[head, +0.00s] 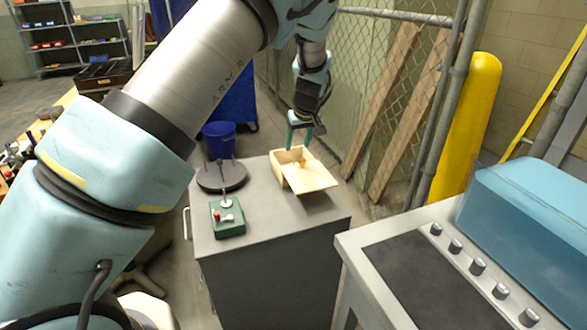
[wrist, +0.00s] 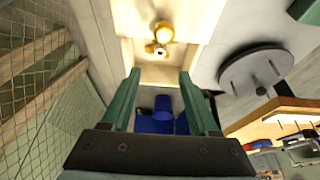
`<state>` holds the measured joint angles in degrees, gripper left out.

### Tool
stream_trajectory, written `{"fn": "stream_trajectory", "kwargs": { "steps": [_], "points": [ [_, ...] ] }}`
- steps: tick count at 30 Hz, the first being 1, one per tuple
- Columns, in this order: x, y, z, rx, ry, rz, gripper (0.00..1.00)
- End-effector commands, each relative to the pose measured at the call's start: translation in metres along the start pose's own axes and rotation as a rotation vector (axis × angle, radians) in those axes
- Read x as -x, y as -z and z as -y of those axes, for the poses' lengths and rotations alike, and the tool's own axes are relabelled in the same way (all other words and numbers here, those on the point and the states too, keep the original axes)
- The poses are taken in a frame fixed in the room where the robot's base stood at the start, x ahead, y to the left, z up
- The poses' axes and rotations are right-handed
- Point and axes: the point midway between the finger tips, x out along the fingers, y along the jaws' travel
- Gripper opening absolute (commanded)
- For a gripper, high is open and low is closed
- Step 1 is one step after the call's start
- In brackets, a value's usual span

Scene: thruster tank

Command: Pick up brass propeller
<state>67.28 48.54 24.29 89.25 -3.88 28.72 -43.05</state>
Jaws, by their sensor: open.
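The brass propeller (head: 302,161) is a small yellow-gold piece in the light wooden box (head: 279,172) on the grey cabinet top. In the wrist view the brass propeller (wrist: 160,36) appears as a rounded shape with a paler part, inside the box near the top middle. My gripper (head: 305,126) is over the far side of the box, above the propeller. Its two green fingers (wrist: 160,76) are spread apart with nothing between them, and the propeller shows beyond their tips. Part of the propeller's lower side is hidden in the box.
A flat wooden panel (head: 313,181) lies at the box's near right side. A dark round disc with a post (head: 210,181) and a green control box with a red knob (head: 228,226) stand to the left. A chain-link fence (head: 360,75) rises behind. The cabinet's front top (head: 285,228) is clear.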

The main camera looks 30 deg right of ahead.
Motion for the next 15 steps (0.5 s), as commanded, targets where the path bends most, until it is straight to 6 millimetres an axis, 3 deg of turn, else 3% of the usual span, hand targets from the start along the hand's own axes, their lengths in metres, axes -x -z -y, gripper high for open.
{"fn": "stream_trajectory", "kwargs": {
  "steps": [6,15],
  "points": [
    [-0.034,0.000,0.002,0.000,0.003,0.002,0.60],
    [-0.056,-0.001,0.002,0.000,0.003,0.004,0.60]
  ]
}}
